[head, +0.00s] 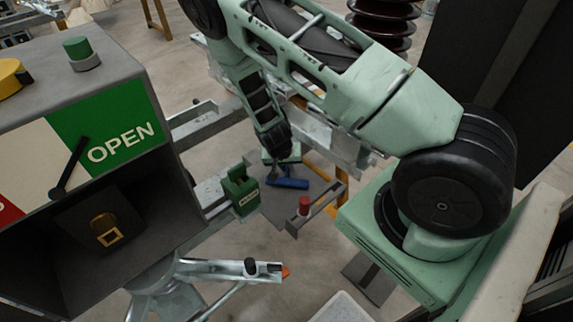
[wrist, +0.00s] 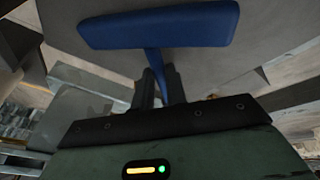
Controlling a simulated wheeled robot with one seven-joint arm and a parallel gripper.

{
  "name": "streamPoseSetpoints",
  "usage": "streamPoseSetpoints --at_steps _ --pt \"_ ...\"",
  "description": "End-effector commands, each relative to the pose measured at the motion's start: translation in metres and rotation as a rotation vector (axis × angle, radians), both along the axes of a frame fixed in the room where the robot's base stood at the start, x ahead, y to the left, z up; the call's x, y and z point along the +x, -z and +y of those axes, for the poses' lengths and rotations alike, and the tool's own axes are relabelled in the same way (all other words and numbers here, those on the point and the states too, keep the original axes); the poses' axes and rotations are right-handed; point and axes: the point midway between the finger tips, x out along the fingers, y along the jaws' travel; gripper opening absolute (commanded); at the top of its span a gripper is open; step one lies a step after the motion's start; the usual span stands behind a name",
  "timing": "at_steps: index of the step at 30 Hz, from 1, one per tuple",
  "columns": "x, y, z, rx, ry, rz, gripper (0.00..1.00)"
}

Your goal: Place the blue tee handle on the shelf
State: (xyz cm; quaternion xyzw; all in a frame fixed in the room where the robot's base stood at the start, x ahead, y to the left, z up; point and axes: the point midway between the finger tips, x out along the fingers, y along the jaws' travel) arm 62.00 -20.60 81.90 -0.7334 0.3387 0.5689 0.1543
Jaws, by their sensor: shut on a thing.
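The blue tee handle (head: 288,183) is at the end of my arm in the middle of the head view. In the wrist view its wide blue bar (wrist: 160,27) lies across the top, and its thin stem runs down between my fingers. My gripper (head: 273,170) is shut on the stem; in the wrist view its dark fingers (wrist: 159,88) stand on both sides of it. A small grey shelf (head: 272,208) with a raised front rail lies under and near the handle. I cannot tell whether the handle touches it.
A red knob (head: 304,205) stands at the shelf's right side. A green block (head: 240,190) is at its left. A grey cabinet with an OPEN sign (head: 122,142) fills the left. Metal rails (head: 205,122) run behind, and a metal frame (head: 222,270) stands in front.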

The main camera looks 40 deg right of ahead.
Motion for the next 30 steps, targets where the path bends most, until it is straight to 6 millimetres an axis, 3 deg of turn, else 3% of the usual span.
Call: streamPoseSetpoints --at_steps 8,9,11,23,30 --pt "0.0 0.004 0.0 0.0 0.0 -0.002 0.0" --pt "0.0 0.004 0.0 -0.001 0.001 -0.001 0.24" --pt "0.0 0.004 0.0 -0.001 0.001 -0.001 0.35" --pt "0.0 -0.003 0.003 0.0 0.0 -0.003 0.35" --pt "-0.004 -0.038 0.016 0.001 -0.001 -0.006 0.35"
